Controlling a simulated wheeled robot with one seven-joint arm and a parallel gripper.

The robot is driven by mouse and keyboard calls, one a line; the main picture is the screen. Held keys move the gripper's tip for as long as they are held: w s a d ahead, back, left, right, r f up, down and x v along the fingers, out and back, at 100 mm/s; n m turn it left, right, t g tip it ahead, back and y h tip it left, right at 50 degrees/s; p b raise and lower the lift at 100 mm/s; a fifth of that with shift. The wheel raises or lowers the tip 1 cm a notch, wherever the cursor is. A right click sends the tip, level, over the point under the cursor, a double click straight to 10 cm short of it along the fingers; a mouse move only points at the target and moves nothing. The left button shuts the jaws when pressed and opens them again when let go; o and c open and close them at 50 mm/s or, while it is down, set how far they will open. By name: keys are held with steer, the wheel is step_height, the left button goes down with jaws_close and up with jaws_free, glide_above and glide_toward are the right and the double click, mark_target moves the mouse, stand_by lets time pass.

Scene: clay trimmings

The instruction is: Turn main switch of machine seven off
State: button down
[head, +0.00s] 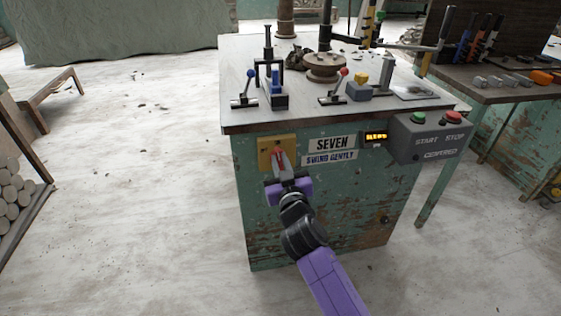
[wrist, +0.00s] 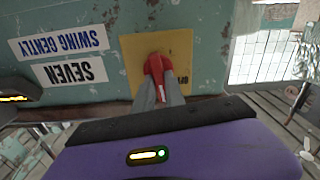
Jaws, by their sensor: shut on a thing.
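The main switch is a red handle (wrist: 156,68) on a yellow plate (head: 264,142) at the upper left of the green cabinet front. The handle also shows in the head view (head: 277,156), partly covered by my fingers. The plate shows in the wrist view (wrist: 182,47) with a partly hidden marking. My gripper (head: 281,163) is at the plate, its grey fingers shut on the red handle. A "SEVEN" label (head: 332,143) is right of the plate, with a "SWING GENTLY" label (head: 328,158) below it. The switch's on or off position cannot be told.
A grey control box (head: 428,138) with a green START button (head: 419,117) and a red STOP button (head: 453,118) juts from the cabinet's right. A lit display (head: 376,137) is beside it. Clamps and a round turntable (head: 326,66) stand on top. Floor left of the cabinet is mostly clear.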

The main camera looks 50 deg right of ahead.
steer(key=n+p, duration=0.1)
steer(key=n, duration=0.3)
steer(key=shift+w+a, duration=0.1)
steer(key=shift+a, duration=0.05)
steer(key=shift+w+a+f+n+p, duration=0.15)
steer(key=shift+n+p, duration=0.4)
steer(key=shift+n, duration=1.5)
steer(key=shift+s+f+n+p, duration=0.15)
steer(key=shift+n+p, duration=0.35)
steer(key=shift+n, duration=1.5)
steer(key=shift+w+a+f+n+p, duration=0.2)
steer(key=shift+n+p, duration=0.35)
steer(key=shift+n, duration=1.5)
steer(key=shift+f, duration=0.1)
steer(key=c, duration=1.4)
jaws_free()
steer(key=shift+d, duration=0.1)
